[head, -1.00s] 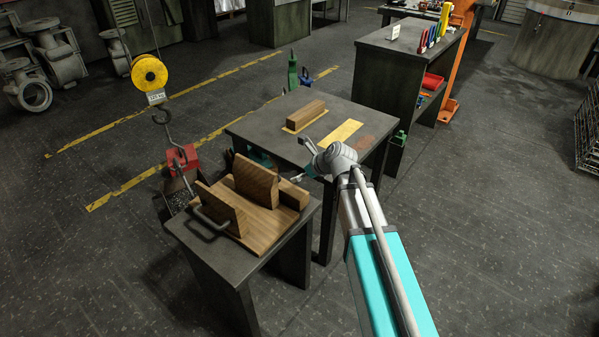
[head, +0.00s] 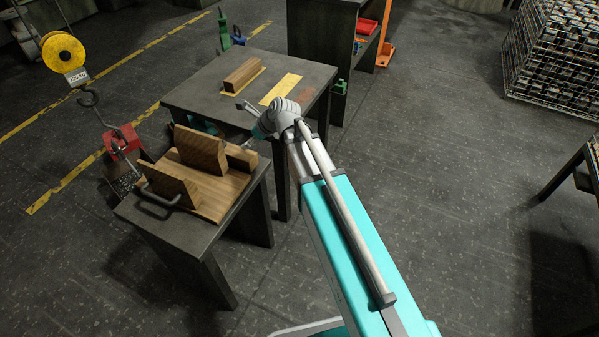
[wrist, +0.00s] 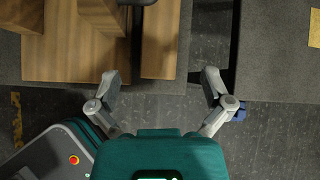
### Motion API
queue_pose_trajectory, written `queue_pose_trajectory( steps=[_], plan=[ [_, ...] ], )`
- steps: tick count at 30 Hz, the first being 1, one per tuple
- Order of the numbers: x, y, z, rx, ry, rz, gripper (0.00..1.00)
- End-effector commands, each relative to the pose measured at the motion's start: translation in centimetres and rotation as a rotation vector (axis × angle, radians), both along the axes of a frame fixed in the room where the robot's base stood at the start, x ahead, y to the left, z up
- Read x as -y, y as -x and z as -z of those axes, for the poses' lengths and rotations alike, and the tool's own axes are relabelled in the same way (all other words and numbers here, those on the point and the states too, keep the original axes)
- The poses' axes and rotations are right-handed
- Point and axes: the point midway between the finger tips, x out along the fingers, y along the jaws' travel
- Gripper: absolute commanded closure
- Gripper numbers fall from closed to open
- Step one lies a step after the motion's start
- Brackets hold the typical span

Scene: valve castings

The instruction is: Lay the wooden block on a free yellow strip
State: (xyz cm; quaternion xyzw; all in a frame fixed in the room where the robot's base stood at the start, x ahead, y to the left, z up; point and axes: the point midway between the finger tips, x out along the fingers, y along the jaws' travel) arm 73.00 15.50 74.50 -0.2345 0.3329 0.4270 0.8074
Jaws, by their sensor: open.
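A wooden block (head: 241,158) lies at the right end of a wooden fixture (head: 212,203) on the near table; the wrist view shows its plain top (wrist: 162,40). My gripper (wrist: 160,74) is open and empty, its fingers apart near the block's end, not around it. In the head view the arm partly hides the gripper, just beyond the block. On the far table, a bare yellow strip (head: 281,88) lies right of another strip that carries a second wooden block (head: 241,74). A yellow corner also shows in the wrist view (wrist: 314,28).
The far table (head: 205,95) and near table (head: 165,228) stand close, with a dark gap between. Open floor lies right.

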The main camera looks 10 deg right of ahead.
Motion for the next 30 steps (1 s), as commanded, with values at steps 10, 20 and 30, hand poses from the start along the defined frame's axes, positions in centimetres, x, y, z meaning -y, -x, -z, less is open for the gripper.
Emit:
queue_pose_trajectory(
  steps=[10,20,30],
  plan=[
    [3.5,4.6,1.9,0.145,0.322,-0.414,0.0],
    [7.5,9.4,3.5,0.249,0.602,-0.905,0.0],
    [11.8,14.6,4.6,0.305,0.784,-1.45,0.0]
  ],
)
